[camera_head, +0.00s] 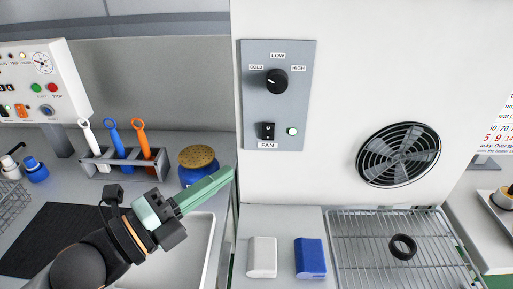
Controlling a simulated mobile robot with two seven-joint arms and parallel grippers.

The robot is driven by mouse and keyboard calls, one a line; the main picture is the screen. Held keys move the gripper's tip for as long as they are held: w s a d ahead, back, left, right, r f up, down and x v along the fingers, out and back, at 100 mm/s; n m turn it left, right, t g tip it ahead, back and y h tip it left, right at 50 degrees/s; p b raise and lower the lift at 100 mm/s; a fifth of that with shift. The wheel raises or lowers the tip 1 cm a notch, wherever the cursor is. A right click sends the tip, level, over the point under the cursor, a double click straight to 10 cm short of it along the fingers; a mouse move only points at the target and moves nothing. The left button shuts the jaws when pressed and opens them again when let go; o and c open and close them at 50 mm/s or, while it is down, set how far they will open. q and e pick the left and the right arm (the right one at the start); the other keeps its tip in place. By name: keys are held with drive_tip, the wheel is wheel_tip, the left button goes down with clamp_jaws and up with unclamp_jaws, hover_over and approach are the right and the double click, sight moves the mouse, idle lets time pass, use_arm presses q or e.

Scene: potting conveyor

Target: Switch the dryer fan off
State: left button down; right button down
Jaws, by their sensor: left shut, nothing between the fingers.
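The dryer's grey control panel (300,95) is on the white housing in the middle of the head view. It carries a black knob (276,81) with labels COLD, LOW and HIGH. Below it is a black fan switch (267,131) labelled FAN, with a lit green lamp (292,132) to its right. The round black fan grille (398,154) is on the housing further right. My left gripper (232,172) is shut and empty, its green fingers pointing up and right, below and left of the panel, apart from the switch. My right gripper is not in view.
A blue jar (186,178) with a perforated tan lid stands behind my left gripper. A rack (125,160) with several tools is further left. A white block (263,257), a blue block (309,258) and a wire rack (365,235) bearing a black ring (403,247) lie below the panel.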

use_arm(q)
approach(273, 128)
drive_tip(key=s+d+x, duration=0.1)
drive_tip(key=x, duration=0.4)
drive_tip(key=shift+w+a, duration=0.2)
drive_tip(key=shift+w, duration=0.6)
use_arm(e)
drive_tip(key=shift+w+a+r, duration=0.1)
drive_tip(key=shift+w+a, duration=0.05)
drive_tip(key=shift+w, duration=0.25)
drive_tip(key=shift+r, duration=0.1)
